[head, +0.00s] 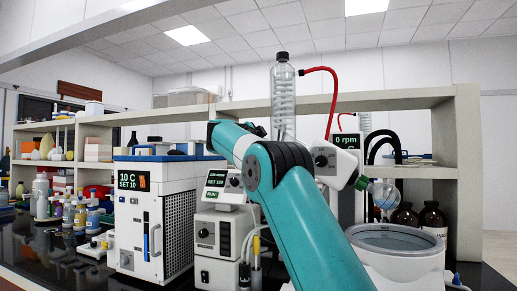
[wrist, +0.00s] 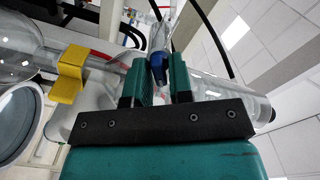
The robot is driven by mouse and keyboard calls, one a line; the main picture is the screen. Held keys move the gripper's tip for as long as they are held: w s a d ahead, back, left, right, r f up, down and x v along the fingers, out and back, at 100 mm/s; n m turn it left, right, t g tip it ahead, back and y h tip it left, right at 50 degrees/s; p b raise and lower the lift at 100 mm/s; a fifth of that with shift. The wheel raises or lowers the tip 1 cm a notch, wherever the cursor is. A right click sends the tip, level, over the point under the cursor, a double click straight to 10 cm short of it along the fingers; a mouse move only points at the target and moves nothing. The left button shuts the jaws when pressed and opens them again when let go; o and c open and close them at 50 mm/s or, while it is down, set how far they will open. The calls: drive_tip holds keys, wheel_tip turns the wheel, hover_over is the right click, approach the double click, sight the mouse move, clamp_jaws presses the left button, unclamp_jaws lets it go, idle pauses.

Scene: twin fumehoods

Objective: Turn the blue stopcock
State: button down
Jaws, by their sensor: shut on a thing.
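In the wrist view, the blue stopcock (wrist: 158,62) sits between the two green fingertips of my gripper (wrist: 157,72). My gripper is shut on it. The stopcock is on a clear glass tube (wrist: 158,38) beside the glassware of the rotary evaporator. Part of the stopcock is hidden by the fingers. In the head view, my arm crosses in front of the evaporator, and I cannot make out the stopcock or the fingertips there.
A yellow clip (wrist: 69,74) and clear glassware are close to the left of my gripper in the wrist view. In the head view, a tall glass condenser (head: 283,100) with a red hose (head: 333,90), a round flask (head: 384,194) and a white bath (head: 395,240) surround my arm.

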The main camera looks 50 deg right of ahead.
drive_tip(key=m+b, duration=0.2)
drive_tip(key=m, duration=0.4)
drive_tip(key=shift+f+m, duration=0.15)
drive_tip(key=shift+m, duration=0.15)
drive_tip(key=shift+s, duration=0.1)
idle(0.4)
drive_tip(key=c, duration=1.2)
unclamp_jaws()
drive_tip(key=b+v, duration=0.6)
drive_tip(key=v, duration=1.1)
drive_tip(key=shift+s+a+b, duration=0.1)
drive_tip(key=shift+a+b, duration=0.1)
drive_tip(key=shift+b, duration=0.1)
